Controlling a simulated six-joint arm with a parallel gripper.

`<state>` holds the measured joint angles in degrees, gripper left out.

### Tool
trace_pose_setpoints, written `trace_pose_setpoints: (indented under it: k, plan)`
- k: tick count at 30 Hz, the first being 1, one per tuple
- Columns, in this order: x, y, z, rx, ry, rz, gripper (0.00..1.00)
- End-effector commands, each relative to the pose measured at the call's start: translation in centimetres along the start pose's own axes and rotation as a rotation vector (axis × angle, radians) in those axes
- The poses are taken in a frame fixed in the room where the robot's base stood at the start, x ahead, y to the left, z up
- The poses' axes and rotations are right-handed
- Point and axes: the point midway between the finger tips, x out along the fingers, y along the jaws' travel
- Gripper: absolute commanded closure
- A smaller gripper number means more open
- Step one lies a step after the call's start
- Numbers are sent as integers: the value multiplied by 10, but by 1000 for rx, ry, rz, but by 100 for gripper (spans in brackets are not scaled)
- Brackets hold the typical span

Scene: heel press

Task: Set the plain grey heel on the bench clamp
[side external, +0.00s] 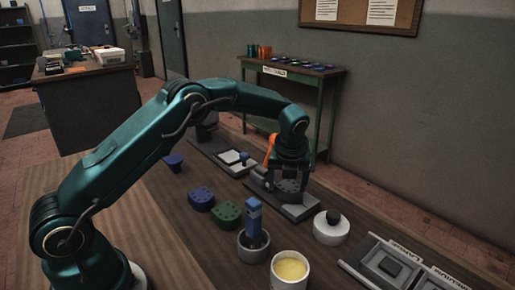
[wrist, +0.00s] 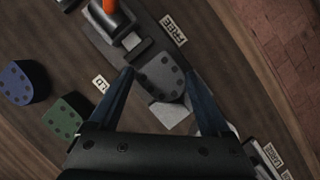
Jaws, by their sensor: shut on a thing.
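The plain grey heel (wrist: 160,76) is a dark grey D-shaped piece with several holes. My gripper (wrist: 159,73) is shut on it, one finger at each side. In the side view the heel (side external: 287,186) shows below my gripper (side external: 289,178), over the bench clamp (side external: 300,211). I cannot tell whether it touches the clamp bed. The clamp's orange lever (side external: 270,150) stands up on the left; it also shows at the top of the wrist view (wrist: 109,5). A pale block (wrist: 172,118) lies partly under the heel, and a "FREE" label (wrist: 173,29) is beside the clamp.
A blue heel (side external: 201,199) and a green heel (side external: 227,214) lie left of the clamp. A blue-handled tool (side external: 254,217) stands in a grey cup. A yellow-filled pot (side external: 290,269), a white round tin (side external: 331,230) and a labelled tray (side external: 365,270) stand nearer the camera.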

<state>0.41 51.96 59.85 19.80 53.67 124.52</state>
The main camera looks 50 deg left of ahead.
Motion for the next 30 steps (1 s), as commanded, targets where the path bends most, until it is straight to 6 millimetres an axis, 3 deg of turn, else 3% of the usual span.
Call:
trace_pose_setpoints:
  k: [13, 14, 15, 23, 26, 30]
  plan:
    - [10, 0, -4, 0, 0, 0, 86]
    - [10, 0, -4, 0, 0, 1, 7]
    - [10, 0, -4, 0, 0, 1, 0]
    - [8, 0, -4, 0, 0, -2, 0]
    - [0, -1, 0, 0, -1, -3, 0]
    - [-25, -1, 2, 0, -3, -4, 0]
